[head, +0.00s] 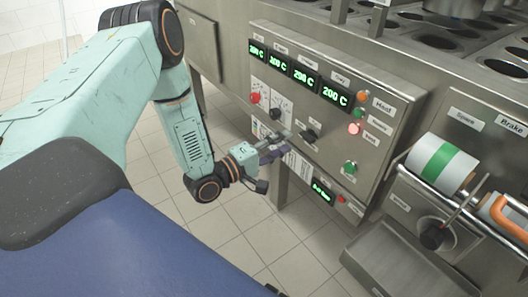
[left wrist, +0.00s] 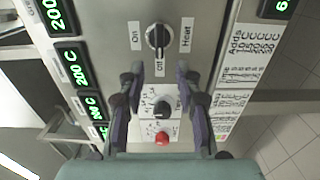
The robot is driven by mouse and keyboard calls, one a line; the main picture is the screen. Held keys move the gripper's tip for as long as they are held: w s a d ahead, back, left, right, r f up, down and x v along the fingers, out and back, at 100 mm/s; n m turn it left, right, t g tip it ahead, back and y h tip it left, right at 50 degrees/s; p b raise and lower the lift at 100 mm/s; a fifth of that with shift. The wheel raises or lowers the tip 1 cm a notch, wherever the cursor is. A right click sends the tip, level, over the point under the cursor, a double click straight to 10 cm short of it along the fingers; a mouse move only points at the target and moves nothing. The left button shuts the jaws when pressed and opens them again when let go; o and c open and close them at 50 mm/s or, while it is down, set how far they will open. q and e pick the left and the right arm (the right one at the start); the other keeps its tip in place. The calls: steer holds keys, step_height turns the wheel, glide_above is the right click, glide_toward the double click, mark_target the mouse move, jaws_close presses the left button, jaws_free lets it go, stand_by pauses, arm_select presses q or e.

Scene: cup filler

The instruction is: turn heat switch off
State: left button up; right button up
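The heat switch (left wrist: 158,38) is a black rotary knob with a white line, on the steel panel. In the left wrist view, "On" is printed to its left, "Heat" to its right and "Off" below it. The knob's long axis runs up and down the picture; which end points is hard to tell. The black knob also shows in the head view (head: 309,135). My left gripper (left wrist: 159,76) is open and empty, its two fingers facing the panel. The knob lies just past the fingertips, apparently untouched. The left gripper also shows in the head view (head: 281,144). My right gripper is not seen.
A second black knob (left wrist: 162,106) and a red button (left wrist: 162,139) sit between the fingers' lines. Green temperature displays (head: 335,94) line the panel's top. A striped roll (head: 440,164) stands farther right.

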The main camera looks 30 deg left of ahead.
arm_select(q)
steer(key=v, duration=0.6)
steer(key=shift+s, duration=0.2)
stand_by(0.4)
steer(key=s+d+f+m+g+y+p, duration=0.1)
steer(key=s+d+f+m+g+y, duration=0.1)
steer(key=s+f+m+g, duration=0.3)
steer(key=s+d+f+m+g+y, duration=0.1)
steer(key=s+f+m+g, duration=0.15)
steer(key=f, duration=0.45)
steer(key=s+d+m+g+y+p, duration=0.1)
steer(key=s+d+m+g+p, duration=0.1)
steer(key=s, duration=0.8)
steer(key=s+d+m+g+y+p, duration=0.2)
steer(key=s+g, duration=0.5)
steer(key=s, duration=0.4)
steer(key=shift+d+r+m+p, duration=0.35)
steer(key=shift+d+m, duration=0.4)
steer(key=shift+m, duration=0.4)
